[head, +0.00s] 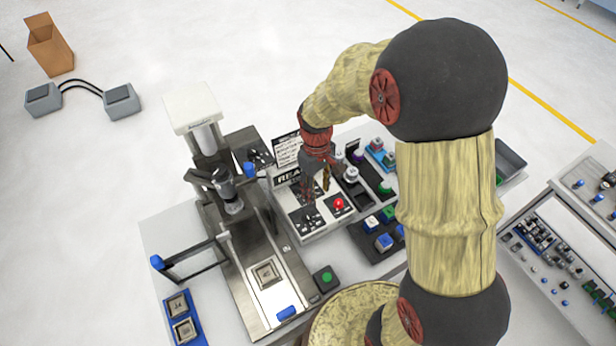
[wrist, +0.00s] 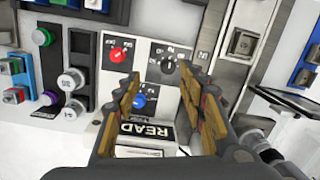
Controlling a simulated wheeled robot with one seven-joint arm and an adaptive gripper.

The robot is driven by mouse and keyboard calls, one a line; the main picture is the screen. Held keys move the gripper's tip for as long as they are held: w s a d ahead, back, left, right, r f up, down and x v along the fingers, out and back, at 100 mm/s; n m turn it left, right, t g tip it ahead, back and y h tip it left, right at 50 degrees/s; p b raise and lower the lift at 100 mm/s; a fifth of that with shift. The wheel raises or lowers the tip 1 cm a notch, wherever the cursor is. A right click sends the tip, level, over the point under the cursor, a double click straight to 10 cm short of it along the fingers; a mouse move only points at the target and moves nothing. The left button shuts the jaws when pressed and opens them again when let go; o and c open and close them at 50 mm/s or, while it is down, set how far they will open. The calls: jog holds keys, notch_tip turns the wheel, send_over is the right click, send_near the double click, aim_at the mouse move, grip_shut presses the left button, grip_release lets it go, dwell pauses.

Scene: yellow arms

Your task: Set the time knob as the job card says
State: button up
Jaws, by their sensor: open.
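The control panel holds a red knob (wrist: 117,55), a black knob (wrist: 168,64) and a blue knob (wrist: 138,100), each on a dark dial plate. The lettering is too small to tell which one is the time knob. In the head view, the red knob (head: 338,203) and black knob (head: 308,217) show; my gripper covers part of the panel. My gripper (wrist: 162,77) is open and empty above the panel; the black knob appears just beyond its fingertips. The gripper also shows in the head view (head: 317,190). The white job card (head: 287,151) stands behind the panel, its text unreadable.
A press (head: 215,190) with a metal bed stands to the left in the head view. Several coloured buttons and blocks (head: 385,215) lie to the right. A green button box (head: 327,278) sits in front.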

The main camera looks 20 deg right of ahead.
jog(key=w+f+n, duration=0.2)
jog(key=w, duration=0.1)
jog(key=w+f+n, duration=0.2)
jog(key=w+n, duration=0.1)
jog(key=w, duration=0.1)
jog(key=w+f+n+t+p, duration=0.1)
jog(key=w+f+n, duration=0.1)
jog(key=w+n, duration=0.1)
jog(key=shift+w+d+f, duration=0.3)
jog(key=shift+w, duration=0.25)
jog(key=shift+w+n, duration=0.25)
jog(key=shift+n, duration=0.75)
jog(key=shift+f+p, duration=0.35)
jog(key=shift+f, duration=3.5)
jog(key=c, duration=0.3)
jog(key=c, duration=0.8)
grip_shut()
